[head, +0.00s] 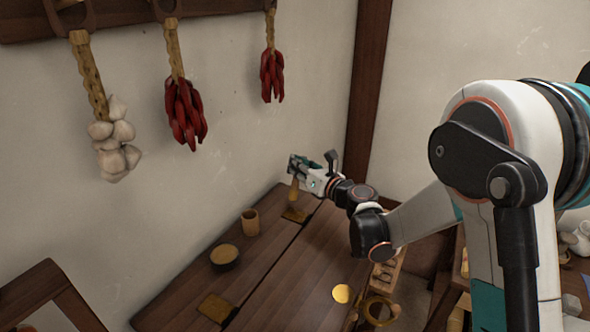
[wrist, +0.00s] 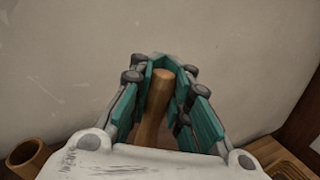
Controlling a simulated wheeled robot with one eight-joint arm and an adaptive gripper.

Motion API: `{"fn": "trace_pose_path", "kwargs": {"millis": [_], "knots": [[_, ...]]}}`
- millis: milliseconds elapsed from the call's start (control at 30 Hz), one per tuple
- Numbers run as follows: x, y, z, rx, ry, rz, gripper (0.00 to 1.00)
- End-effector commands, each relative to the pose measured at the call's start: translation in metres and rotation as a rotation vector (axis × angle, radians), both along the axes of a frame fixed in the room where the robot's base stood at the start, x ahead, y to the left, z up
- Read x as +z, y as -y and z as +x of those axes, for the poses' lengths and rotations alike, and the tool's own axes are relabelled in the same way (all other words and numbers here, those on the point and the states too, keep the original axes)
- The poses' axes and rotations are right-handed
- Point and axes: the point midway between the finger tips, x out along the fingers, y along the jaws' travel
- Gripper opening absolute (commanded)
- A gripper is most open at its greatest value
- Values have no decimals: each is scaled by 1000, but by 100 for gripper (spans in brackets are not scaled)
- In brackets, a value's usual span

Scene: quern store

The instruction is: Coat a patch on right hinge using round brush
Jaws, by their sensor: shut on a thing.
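My gripper (head: 299,172) is shut on the round brush (head: 294,189), above the far end of the dark wooden top. The brush's wooden handle (wrist: 157,105) stands between my fingers in the wrist view, and its lower end points down. The right hinge (head: 294,214), a flat brass-coloured plate, lies just below the brush in the head view. I cannot tell whether the brush tip touches it. The bristles are hidden in the wrist view. A second brass-coloured plate (head: 216,307) lies at the near end.
A wooden cup (head: 250,221) and a dark bowl with tan contents (head: 225,258) stand along the wall side. A yellow disc (head: 342,293) and a wooden rack (head: 388,270) are to the right. Garlic (head: 115,145) and red peppers (head: 185,112) hang on the wall.

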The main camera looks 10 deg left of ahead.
Motion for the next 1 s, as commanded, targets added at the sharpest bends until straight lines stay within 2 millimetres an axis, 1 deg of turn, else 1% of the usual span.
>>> {"fn": "trace_pose_path", "kwargs": {"millis": [33,500,633,1000], "knots": [[7,1,2,-2,0,0,0],[48,6,7,-3,0,0,0],[52,7,8,-3,0,0,0],[52,7,8,-3,0,0,0]]}}
